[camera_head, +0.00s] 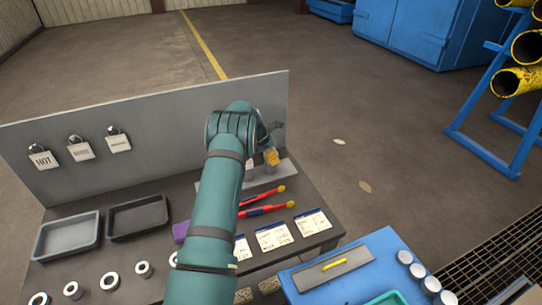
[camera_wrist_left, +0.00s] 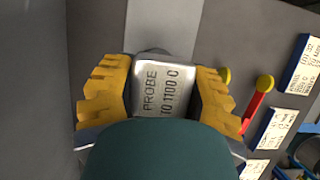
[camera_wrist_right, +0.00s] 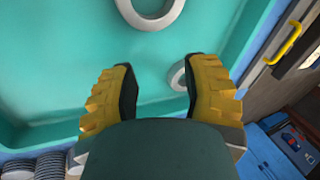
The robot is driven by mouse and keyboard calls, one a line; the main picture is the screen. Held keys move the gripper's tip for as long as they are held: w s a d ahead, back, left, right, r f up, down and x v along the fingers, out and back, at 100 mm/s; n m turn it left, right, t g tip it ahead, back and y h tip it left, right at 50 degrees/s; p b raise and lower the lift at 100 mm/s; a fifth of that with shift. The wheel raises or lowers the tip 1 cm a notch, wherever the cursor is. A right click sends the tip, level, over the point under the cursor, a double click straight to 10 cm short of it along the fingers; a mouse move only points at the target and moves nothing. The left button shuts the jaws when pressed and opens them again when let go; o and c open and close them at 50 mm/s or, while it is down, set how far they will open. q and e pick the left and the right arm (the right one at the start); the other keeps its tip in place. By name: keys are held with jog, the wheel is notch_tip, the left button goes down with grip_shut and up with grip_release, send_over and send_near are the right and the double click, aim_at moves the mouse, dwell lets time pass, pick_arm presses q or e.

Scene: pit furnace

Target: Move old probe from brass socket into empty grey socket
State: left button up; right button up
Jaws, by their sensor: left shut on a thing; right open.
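My left gripper (camera_head: 270,157) is at the back of the dark bench, near the upright grey panel, and its arm covers much of the bench. In the left wrist view this gripper (camera_wrist_left: 164,88) is shut on the pale probe (camera_wrist_left: 166,90), whose label reads "PROBE" and "TO 1100 C". A dark rounded edge shows just beyond the probe; I cannot tell whether it is a socket or whether the probe sits in one. I cannot make out the brass socket or the empty grey socket. My right gripper (camera_wrist_right: 160,88) is open and empty above a teal tray (camera_wrist_right: 50,85).
Two red-handled tools (camera_head: 266,210) and several white cards (camera_head: 273,236) lie right of my left arm. Two trays (camera_head: 68,236) and several metal rings (camera_head: 109,281) are at left. Tags hang on the grey panel (camera_head: 180,125). Pale rings (camera_wrist_right: 150,10) lie in the teal tray.

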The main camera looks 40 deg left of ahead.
pick_arm(q)
jog(key=shift+f, duration=0.1)
jog(key=o, duration=1)
jog(key=p+v, duration=0.6)
jog(key=v, duration=0.5)
pick_arm(e)
notch_tip(320, 180, up, 7)
jog(key=shift+d+f, duration=0.1)
